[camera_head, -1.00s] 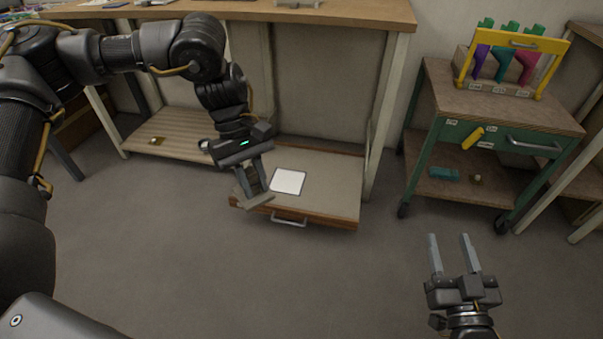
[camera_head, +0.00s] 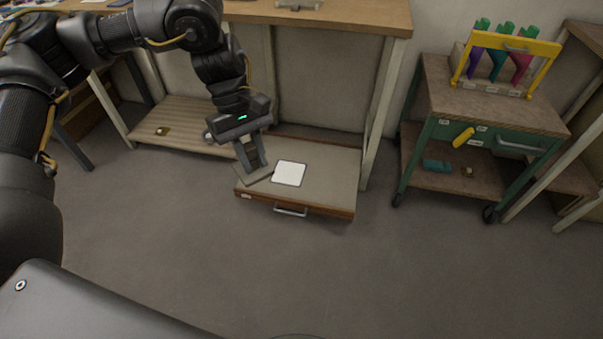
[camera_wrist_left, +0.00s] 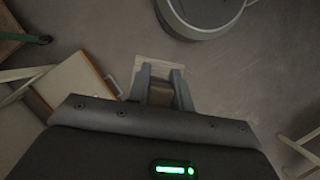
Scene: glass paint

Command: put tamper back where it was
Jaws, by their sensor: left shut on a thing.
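My left gripper (camera_head: 256,166) is shut on the tamper (camera_head: 261,176), which shows as a flat greyish plate below the fingers. In the head view the tamper overlaps the left front corner of the open drawer (camera_head: 325,190); I cannot tell whether it touches it. A white square with a dark outline (camera_head: 289,173) lies in the drawer, just right of the tamper. In the left wrist view the tamper (camera_wrist_left: 150,66) shows as a pale plate beyond the fingers (camera_wrist_left: 160,85), with the drawer (camera_wrist_left: 70,80) to its left. My right gripper is out of view.
The drawer's handle (camera_head: 291,212) faces the open floor (camera_head: 300,270). A bench leg (camera_head: 380,125) stands at the drawer's right. A low slatted shelf (camera_head: 190,125) is at its left. A green cart (camera_head: 480,130) with a yellow rack (camera_head: 515,48) stands at the right.

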